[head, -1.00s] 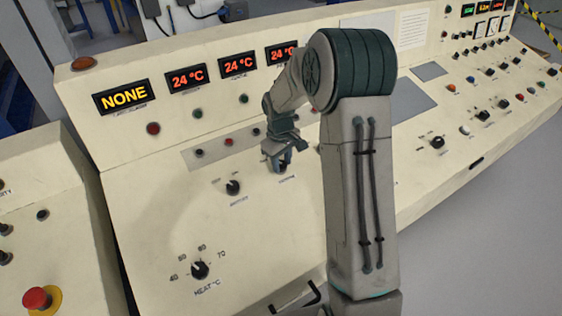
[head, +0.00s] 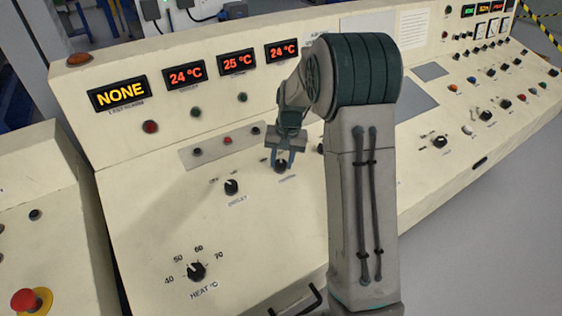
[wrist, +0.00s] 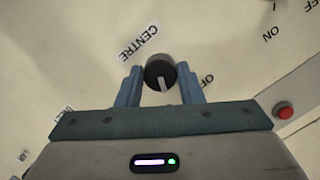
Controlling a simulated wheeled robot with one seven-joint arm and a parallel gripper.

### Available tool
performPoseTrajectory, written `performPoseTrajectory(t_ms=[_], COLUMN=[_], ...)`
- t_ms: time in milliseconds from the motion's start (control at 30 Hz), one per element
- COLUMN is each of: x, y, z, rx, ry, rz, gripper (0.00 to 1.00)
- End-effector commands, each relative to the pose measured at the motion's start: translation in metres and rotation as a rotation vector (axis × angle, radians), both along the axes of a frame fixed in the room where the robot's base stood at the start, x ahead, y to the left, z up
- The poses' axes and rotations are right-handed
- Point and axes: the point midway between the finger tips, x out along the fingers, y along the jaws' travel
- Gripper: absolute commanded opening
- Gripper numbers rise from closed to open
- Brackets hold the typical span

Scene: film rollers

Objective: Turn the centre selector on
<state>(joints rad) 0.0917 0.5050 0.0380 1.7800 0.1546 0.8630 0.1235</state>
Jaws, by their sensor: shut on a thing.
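The centre selector is a round black knob (wrist: 160,72) with a white pointer line, beside the printed word CENTRE in the wrist view. Its pointer faces the bottom of that view, toward my gripper body. My gripper (wrist: 160,80) has one blue finger on each side of the knob and is shut on it. An OFF label (wrist: 207,82) lies just right of the right finger. In the head view my gripper (head: 281,160) points down at the knob (head: 281,168) on the sloping cream panel, and the fingers partly hide it.
Another black selector (head: 231,187) sits to the left, and a heat dial (head: 196,271) lower down. A strip with small buttons (head: 227,141) is close behind my gripper. A red emergency button (head: 26,301) is at far left. The panel around the lower dial is clear.

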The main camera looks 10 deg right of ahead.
Motion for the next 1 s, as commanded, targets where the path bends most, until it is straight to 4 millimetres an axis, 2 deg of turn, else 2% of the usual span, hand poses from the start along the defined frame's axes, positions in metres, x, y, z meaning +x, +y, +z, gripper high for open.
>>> performPoseTrajectory(t_ms=[333, 867, 900, 933, 1000], x=[-0.0008, -0.0009, -0.0009, -0.0008, -0.0007], y=[0.0004, 0.0002, 0.0002, 0.0001, 0.0000], z=[-0.0003, -0.0001, 0.0000, 0.0000, 0.0000], rx=[0.029, 0.034, 0.033, 0.033, 0.033], ry=[0.011, 0.014, 0.013, 0.013, 0.013], rz=[-0.127, -0.149, -0.149, -0.148, -0.148], gripper=[0.11, 0.11, 0.45, 0.53, 0.55])
